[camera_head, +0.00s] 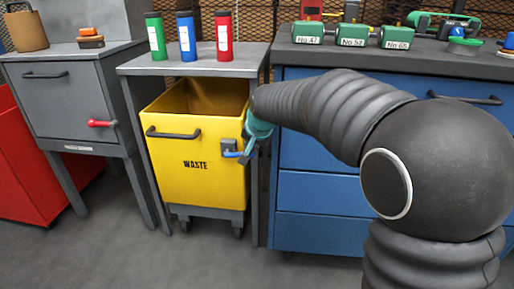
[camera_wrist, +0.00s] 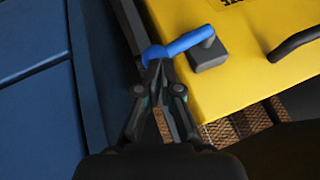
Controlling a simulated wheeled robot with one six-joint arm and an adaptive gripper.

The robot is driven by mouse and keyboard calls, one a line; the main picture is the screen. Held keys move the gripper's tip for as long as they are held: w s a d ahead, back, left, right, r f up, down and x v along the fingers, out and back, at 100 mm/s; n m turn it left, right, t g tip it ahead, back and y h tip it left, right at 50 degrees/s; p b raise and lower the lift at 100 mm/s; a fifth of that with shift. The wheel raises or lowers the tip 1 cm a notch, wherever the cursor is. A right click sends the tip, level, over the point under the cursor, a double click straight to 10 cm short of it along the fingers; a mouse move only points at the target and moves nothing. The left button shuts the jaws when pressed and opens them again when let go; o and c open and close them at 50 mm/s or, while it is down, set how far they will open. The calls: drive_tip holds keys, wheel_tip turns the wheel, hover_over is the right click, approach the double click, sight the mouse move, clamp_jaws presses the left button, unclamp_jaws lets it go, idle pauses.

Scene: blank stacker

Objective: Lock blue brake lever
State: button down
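The blue brake lever (camera_head: 232,154) sits on a grey mount at the right front of the yellow waste bin (camera_head: 190,185). In the wrist view the lever (camera_wrist: 188,42) sticks out sideways from its grey block (camera_wrist: 208,55), with its rounded end to the left. My gripper (camera_wrist: 157,62) is at that rounded end, its fingertips together and overlapping it. They seem to touch it; I cannot tell whether any of the lever is between them. In the head view my gripper (camera_head: 248,150) is partly hidden by my arm.
The bin stands on a wheeled base under a grey table (camera_head: 195,66) with green, blue and red bottles. A table leg stands close by the lever. A blue drawer cabinet (camera_head: 320,205) is at right. A grey cabinet with a red lever (camera_head: 101,124) is at left.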

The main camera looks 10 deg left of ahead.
drive_tip(key=d+p+v, duration=0.2)
drive_tip(key=p+v, duration=0.1)
drive_tip(key=v, duration=0.8)
drive_tip(key=shift+s+d, duration=0.15)
drive_tip(key=shift+d, duration=0.2)
drive_tip(key=shift+f, duration=0.1)
